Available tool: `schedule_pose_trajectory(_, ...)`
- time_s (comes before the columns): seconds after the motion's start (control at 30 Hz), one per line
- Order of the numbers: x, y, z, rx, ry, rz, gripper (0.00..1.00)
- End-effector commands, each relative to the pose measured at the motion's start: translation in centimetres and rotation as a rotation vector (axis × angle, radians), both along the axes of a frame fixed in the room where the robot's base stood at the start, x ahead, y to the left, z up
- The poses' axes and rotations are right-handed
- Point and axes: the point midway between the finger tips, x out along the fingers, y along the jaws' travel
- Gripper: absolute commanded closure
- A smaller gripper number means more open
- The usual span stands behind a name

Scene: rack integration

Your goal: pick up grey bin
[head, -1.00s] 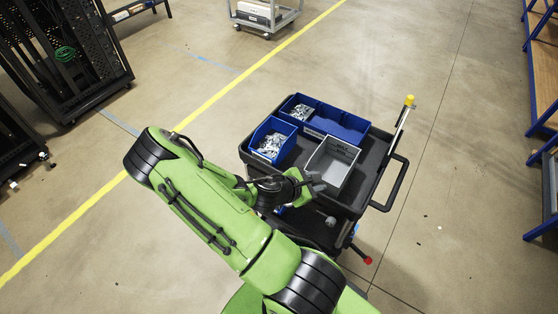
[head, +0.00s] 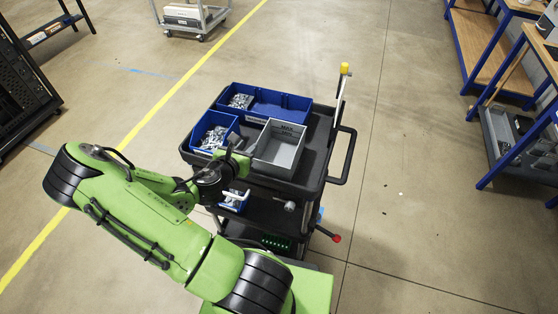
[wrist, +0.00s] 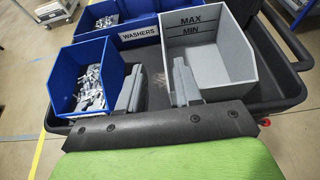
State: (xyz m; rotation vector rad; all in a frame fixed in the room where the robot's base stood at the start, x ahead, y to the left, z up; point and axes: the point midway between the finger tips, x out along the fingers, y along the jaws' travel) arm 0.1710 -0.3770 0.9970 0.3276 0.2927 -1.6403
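The grey bin (head: 283,153) stands upright on the right of the black cart's top tray. In the wrist view the grey bin (wrist: 222,62) looks empty and bears MAX and MIN markings. My gripper (head: 243,150) is at the bin's left side. In the wrist view my gripper (wrist: 158,88) has its two fingers spread apart. The left finger is in the gap beside the blue bin, and the right finger overlaps the grey bin's left part.
A blue bin of metal parts (head: 214,132) stands close left of my gripper. A wide blue bin (head: 266,102) labelled WASHERS is behind. The cart (head: 312,160) has a handle on the right and a yellow-topped post (head: 343,75). Workbenches stand right; open floor surrounds the cart.

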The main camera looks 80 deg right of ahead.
Motion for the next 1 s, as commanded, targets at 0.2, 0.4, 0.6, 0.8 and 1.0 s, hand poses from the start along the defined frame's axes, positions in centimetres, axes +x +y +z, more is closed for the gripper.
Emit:
schedule_pose_trajectory(0.2, -0.5, -3.9, -1.3, 0.000, 0.004, -0.002, 0.66)
schedule_pose_trajectory(0.4, -1.2, -6.7, -2.7, 0.000, 0.004, -0.004, 0.66)
schedule_pose_trajectory(0.6, -1.3, -8.9, -3.6, 0.001, 0.004, 0.001, 0.66)
schedule_pose_trajectory(0.8, -1.3, -8.9, -3.7, 0.002, 0.004, 0.001, 0.69)
schedule_pose_trajectory(1.0, -1.3, -8.8, -3.6, 0.002, 0.003, 0.000, 1.00)
